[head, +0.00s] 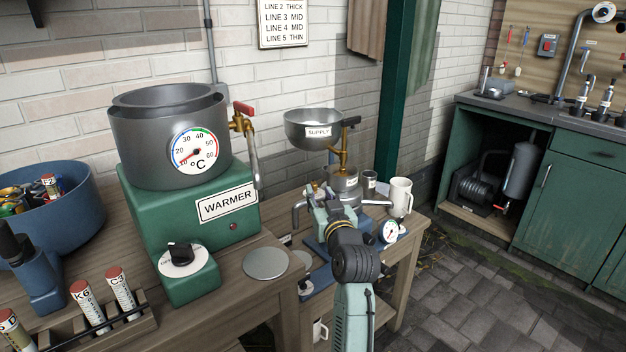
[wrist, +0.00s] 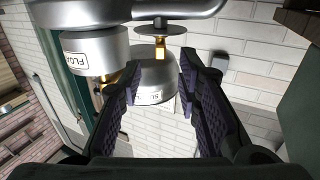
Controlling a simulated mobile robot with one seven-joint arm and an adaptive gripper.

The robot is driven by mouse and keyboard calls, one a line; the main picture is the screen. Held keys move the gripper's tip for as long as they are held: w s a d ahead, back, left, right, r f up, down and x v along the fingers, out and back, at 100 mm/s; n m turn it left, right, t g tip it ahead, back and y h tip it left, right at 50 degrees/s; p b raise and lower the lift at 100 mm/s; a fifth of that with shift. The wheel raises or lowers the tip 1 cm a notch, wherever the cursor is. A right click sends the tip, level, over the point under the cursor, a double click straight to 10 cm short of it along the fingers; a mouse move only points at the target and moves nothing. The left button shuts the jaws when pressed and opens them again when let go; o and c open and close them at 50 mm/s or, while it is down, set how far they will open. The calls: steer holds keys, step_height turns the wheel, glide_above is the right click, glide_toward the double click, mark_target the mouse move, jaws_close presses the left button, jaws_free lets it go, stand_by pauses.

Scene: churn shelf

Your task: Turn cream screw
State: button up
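The separator stands on the lower bench in the head view, with a supply bowl (head: 312,130) above a brass valve and a metal body (head: 346,183). My gripper (head: 322,197) is in front of its left side and partly hides it. In the wrist view the gripper (wrist: 158,78) is open, with nothing between its dark ridged fingers. Beyond the fingertips are a float housing (wrist: 95,52), a grey spout pipe (wrist: 185,8) and a small brass piece (wrist: 160,47) below a grey disc. No label marks the cream screw; I cannot tell whether this brass piece is it.
A green warmer (head: 190,225) with a large pot (head: 150,140) stands on the higher bench to the left. A white mug (head: 400,196) and a dial gauge (head: 390,231) are right of the separator. A green post (head: 393,90) rises behind. Paved floor lies open to the right.

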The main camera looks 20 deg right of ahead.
mark_target(316, 186)
steer(key=w, duration=0.2)
steer(key=w+p, duration=0.1)
steer(key=w, duration=0.4)
steer(key=shift+d, duration=0.3)
steer(key=shift+c, duration=0.5)
jaws_close()
